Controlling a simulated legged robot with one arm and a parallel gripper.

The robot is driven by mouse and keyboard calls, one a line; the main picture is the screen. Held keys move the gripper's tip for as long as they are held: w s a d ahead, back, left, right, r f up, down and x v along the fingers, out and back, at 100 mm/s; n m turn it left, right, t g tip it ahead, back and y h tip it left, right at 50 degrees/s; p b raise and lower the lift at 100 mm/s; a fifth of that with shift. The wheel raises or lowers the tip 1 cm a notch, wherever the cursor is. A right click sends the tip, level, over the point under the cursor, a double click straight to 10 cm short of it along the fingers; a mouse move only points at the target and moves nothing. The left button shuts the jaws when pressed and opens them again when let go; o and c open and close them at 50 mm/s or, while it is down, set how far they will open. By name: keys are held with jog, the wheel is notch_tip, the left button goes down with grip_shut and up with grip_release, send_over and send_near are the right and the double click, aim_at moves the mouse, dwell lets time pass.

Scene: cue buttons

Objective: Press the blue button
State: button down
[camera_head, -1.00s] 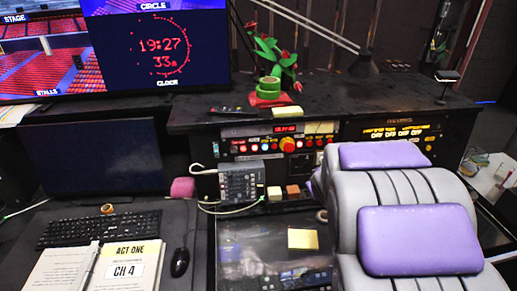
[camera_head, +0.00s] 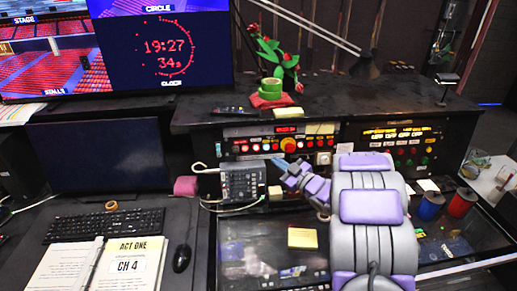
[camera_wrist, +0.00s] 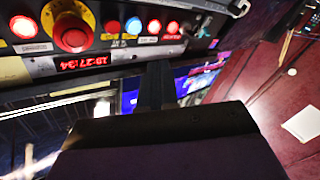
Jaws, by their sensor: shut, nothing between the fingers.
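A small lit blue button (camera_wrist: 134,26) sits in a row on the control panel in the wrist view, among red and white lit buttons. In the head view the panel (camera_head: 232,149) stands at the back centre; I cannot pick out the blue button there. My gripper (camera_head: 280,164) is just in front of the panel's lower edge, below the large red knob. In the wrist view my gripper (camera_wrist: 158,68) shows as dark shut fingers, empty, apart from the blue button in the picture.
The large red knob (camera_wrist: 72,33) on a yellow base is near the blue button. A grey box with cables (camera_head: 243,182) stands left of my gripper. A second panel (camera_head: 405,141) is to the right. Red (camera_head: 462,201) and blue (camera_head: 431,206) spools stand at right.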

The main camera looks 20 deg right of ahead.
jog(key=shift+s+a+r+n+t+y, duration=0.1)
jog(key=shift+s+a+n+t+y, duration=0.15)
jog(key=shift+y, duration=0.25)
jog(key=shift+s+a+y, duration=0.2)
jog(key=shift+a+y, duration=0.2)
jog(key=shift+y, duration=0.1)
jog(key=shift+s+a+r+n+t+y, duration=0.1)
jog(key=shift+s+a+n+t+y, duration=0.15)
jog(key=shift+y, duration=0.25)
jog(key=shift+w, duration=0.15)
jog(key=p, duration=0.3)
send_near(266, 147)
jog(key=shift+w+a+r, duration=0.35)
jog(key=shift+w+a, duration=0.35)
jog(key=shift+w+a+r, duration=0.35)
jog(key=shift+w+a, duration=0.35)
jog(key=shift+a, duration=0.05)
jog(key=shift+w+a+r, duration=0.4)
jog(key=shift+w+a, duration=0.3)
jog(key=shift+w, duration=0.1)
jog(key=shift+w, duration=0.25)
jog(key=shift+w+d, duration=0.15)
jog(key=shift+w, duration=0.2)
jog(key=shift+s+a+r, duration=0.15)
jog(key=shift+s+a, duration=0.1)
jog(key=shift+s, duration=0.5)
jog(key=shift+s, duration=0.1)
